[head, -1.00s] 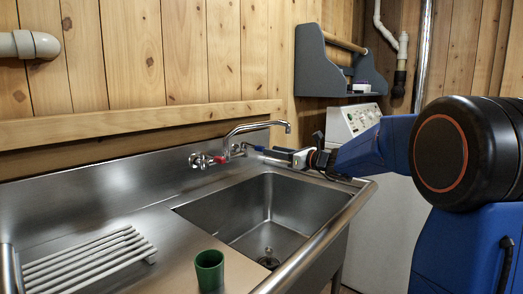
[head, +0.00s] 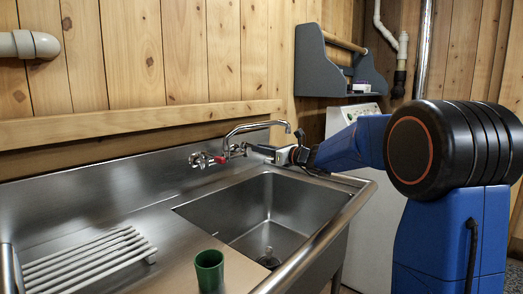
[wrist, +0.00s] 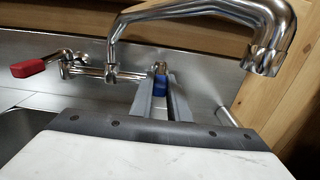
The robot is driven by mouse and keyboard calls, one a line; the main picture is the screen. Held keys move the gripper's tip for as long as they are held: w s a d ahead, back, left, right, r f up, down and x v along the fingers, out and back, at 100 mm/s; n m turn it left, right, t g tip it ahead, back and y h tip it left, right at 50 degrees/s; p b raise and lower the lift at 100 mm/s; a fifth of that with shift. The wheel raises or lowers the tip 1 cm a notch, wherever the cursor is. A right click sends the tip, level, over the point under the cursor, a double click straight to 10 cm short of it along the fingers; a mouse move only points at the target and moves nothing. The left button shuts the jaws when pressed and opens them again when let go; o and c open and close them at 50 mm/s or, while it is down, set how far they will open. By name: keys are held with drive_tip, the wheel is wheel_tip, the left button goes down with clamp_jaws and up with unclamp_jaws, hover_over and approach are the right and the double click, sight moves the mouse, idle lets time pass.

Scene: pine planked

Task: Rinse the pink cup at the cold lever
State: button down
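No pink cup shows in any view. A green cup (head: 209,270) stands upright on the steel counter left of the basin. The cold lever, blue (wrist: 160,84), shows between the far ends of my gripper's fingers (wrist: 161,88) in the wrist view. A narrow gap separates the fingers, and the lever roughly fills it. I cannot tell whether they touch it. In the head view my gripper (head: 268,151) is at the tap from the right, below the spout. The red lever (wrist: 35,67) sits to the left. The chrome spout (wrist: 205,12) arches above my gripper.
The steel basin (head: 225,213) is empty, with a drain piece at its bottom. A white drying rack (head: 88,262) lies on the left of the counter. A grey shelf (head: 312,62) hangs on the wall, and a white machine (head: 365,215) stands to the right.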

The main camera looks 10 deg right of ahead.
drive_tip(key=shift+w+d+n+g+y, duration=0.35)
drive_tip(key=shift+n+g+y, duration=0.2)
drive_tip(key=shift+g+y, duration=0.1)
drive_tip(key=shift+w+d+n+g+y, duration=0.25)
drive_tip(key=shift+d+n+g+y, duration=0.1)
drive_tip(key=shift+n+g+y, duration=0.25)
drive_tip(key=c, duration=1.7)
unclamp_jaws()
drive_tip(key=v, duration=1.7)
drive_tip(key=shift+s+d+f, duration=0.1)
drive_tip(key=shift+s+d, duration=0.05)
